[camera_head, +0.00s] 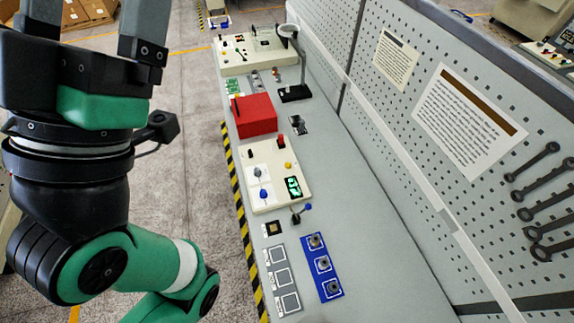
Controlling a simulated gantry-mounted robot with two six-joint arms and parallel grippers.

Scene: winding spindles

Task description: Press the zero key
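A beige device (268,150) with a lit green display (293,187) sits on the grey bench. Its top carries a red button or switch (281,141), a small yellow button (288,165), a blue knob (263,194) and a small black part (250,153). No label for a zero key is readable, so I cannot tell which control it is. A green and black arm of mine fills the left side, left of the bench. No gripper fingers show in this view.
A red box (254,115) stands behind the device. A blue panel (323,264) with round sockets and several square outlined pads (281,277) lie in front. A larger beige machine (262,48) is at the far end. A pegboard wall (430,150) bounds the bench's right.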

